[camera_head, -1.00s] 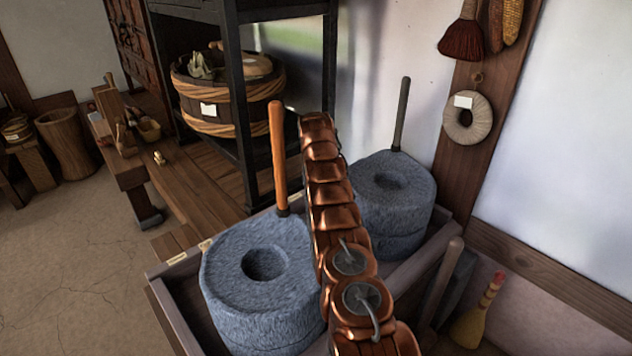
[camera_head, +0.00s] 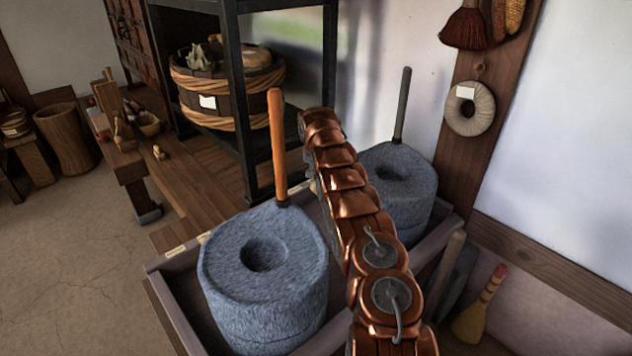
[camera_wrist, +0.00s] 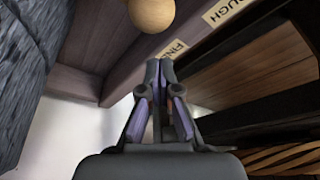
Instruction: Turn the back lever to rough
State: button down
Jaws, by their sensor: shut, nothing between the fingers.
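In the wrist view a round pale wooden knob (camera_wrist: 151,13) shows at the top edge, beside a dark wooden rail. It looks like a lever's end; its arm is out of view. The rail bears a ROUGH label (camera_wrist: 228,10) and a partly covered FINE label (camera_wrist: 172,50). The knob is nearer the FINE label's side of the picture. My gripper (camera_wrist: 158,65) is shut and empty, its tips over the rail below the knob, apart from it in the picture. In the head view my arm hides the gripper. The back quern (camera_head: 397,190) stands partly behind my arm.
The front quern (camera_head: 264,280) has an upright orange handle (camera_head: 277,150); the back one has a dark handle (camera_head: 402,105). Both stand in a wooden trough (camera_head: 185,315). A black shelf frame (camera_head: 238,90) with a roped tub stands behind. A wall post is at right.

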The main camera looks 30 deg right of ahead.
jog(key=shift+s+a+f+b, duration=0.2)
jog(key=shift+s+a, duration=0.15)
jog(key=shift+s, duration=0.15)
jog(key=shift+s+a+f+b, duration=0.15)
jog(key=shift+s+a, duration=0.15)
jog(key=shift+s, duration=0.2)
jog(key=shift+a, duration=0.15)
